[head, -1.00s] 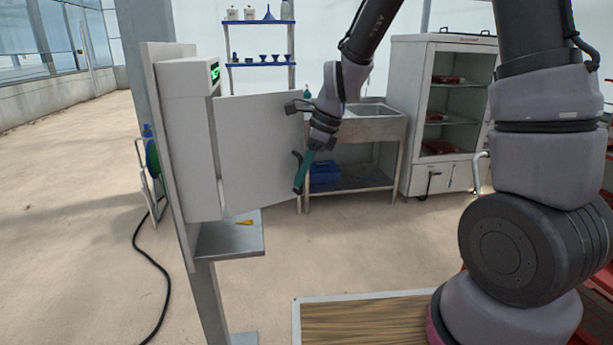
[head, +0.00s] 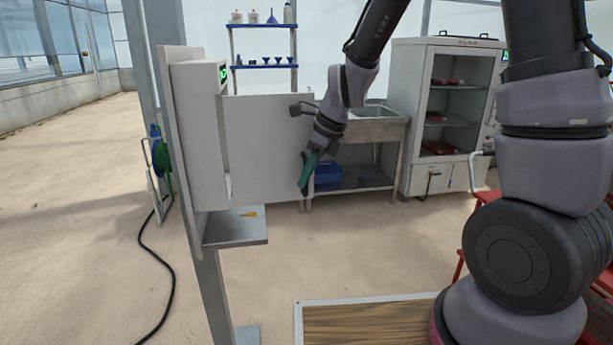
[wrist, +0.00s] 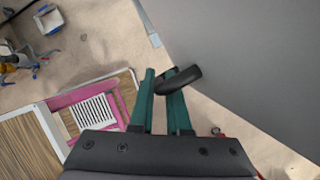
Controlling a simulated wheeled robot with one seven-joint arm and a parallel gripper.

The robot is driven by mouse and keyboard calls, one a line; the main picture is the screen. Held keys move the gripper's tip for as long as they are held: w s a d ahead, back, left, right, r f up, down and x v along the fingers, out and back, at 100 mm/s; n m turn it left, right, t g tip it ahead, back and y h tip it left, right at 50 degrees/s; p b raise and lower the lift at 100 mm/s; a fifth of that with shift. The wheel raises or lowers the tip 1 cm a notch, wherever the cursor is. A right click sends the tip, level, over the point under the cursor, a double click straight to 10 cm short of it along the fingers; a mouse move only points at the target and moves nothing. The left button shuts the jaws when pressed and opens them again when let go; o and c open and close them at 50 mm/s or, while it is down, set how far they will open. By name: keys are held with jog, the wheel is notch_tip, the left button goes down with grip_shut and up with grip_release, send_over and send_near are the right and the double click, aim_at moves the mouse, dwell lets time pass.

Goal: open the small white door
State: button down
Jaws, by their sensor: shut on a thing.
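The small white door (head: 265,150) stands swung open from the white wall box (head: 200,135), its flat panel facing me in the head view. In the wrist view its grey face (wrist: 255,70) fills the upper right. My gripper (head: 305,182) is at the door's free right edge in the head view. In the wrist view the teal fingers of my gripper (wrist: 165,75) are shut on the black door handle (wrist: 188,78). Part of the handle is hidden by the fingers.
A small metal shelf (head: 235,229) with a yellow item juts out below the box. A sink table (head: 372,128) and a white cabinet (head: 408,120) stand behind. A black hose (head: 160,275) lies on the floor at left. The floor below the door is clear.

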jog(key=c, duration=1.2)
grip_release()
jog(key=shift+o, duration=0.2)
jog(key=v, duration=1.1)
jog(key=s+d+r+n+t+h, duration=0.1)
jog(key=s+d+r+n+t, duration=0.1)
jog(key=s+d+r+n, duration=0.3)
jog(key=s+d+r+n+t+h, duration=0.1)
jog(key=s+d+r+n+t, duration=0.2)
jog(key=d+n, duration=0.9)
jog(key=s+r+n, duration=0.1)
jog(key=s+r, duration=0.2)
jog(key=shift+s+d+r+n+t, duration=0.15)
jog(key=shift+d+r+n+t, duration=0.1)
jog(key=shift+r+n+t, duration=0.1)
